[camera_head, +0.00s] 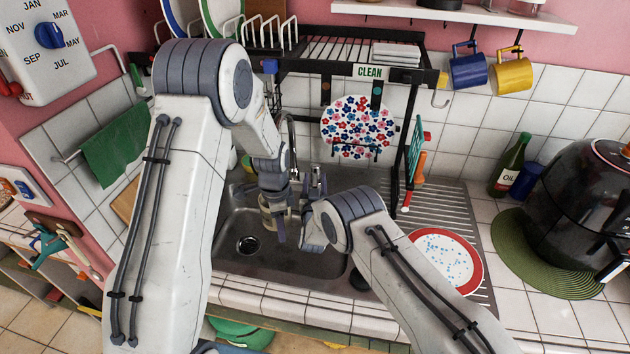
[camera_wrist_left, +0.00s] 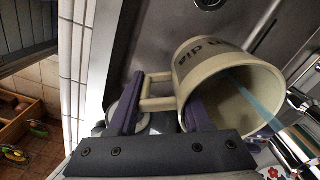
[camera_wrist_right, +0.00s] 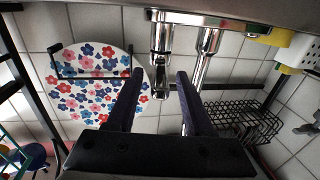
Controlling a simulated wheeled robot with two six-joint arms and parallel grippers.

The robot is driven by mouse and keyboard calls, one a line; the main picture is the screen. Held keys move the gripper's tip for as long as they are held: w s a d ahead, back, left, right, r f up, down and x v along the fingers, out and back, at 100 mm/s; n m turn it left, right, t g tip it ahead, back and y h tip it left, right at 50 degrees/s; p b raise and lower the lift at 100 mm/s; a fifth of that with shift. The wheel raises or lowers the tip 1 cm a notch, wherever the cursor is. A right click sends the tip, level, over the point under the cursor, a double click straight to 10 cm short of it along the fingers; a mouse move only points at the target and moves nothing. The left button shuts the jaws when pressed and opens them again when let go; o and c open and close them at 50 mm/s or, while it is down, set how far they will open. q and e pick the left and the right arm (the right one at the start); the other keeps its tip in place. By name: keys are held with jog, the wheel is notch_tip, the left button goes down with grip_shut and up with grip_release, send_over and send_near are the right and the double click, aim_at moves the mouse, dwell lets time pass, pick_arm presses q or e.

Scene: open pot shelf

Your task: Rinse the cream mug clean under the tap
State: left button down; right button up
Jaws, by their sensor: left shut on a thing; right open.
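The cream mug (camera_wrist_left: 205,75) with dark lettering is tilted over the sink in the left wrist view, its mouth towards the chrome tap (camera_wrist_left: 290,140). A pale blue stream of water (camera_wrist_left: 240,85) runs from the tap into the mug. My left gripper (camera_wrist_left: 160,105) is shut on the mug at its handle side. In the head view the mug (camera_head: 267,214) is partly hidden by my left gripper (camera_head: 279,218). My right gripper (camera_wrist_right: 158,82) is open, with its fingers on either side of the end of the chrome tap lever (camera_wrist_right: 161,60); I cannot tell whether they touch it.
The metal sink (camera_head: 300,262) lies below both grippers. A flowered plate (camera_head: 357,125) hangs behind, under the dish rack (camera_head: 350,50). A red-rimmed plate (camera_head: 475,262) lies on the ribbed drainboard at right. An oil bottle (camera_head: 510,165) and a black appliance (camera_head: 575,195) stand farther right.

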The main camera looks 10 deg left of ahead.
grip_shut()
dwell(1.4)
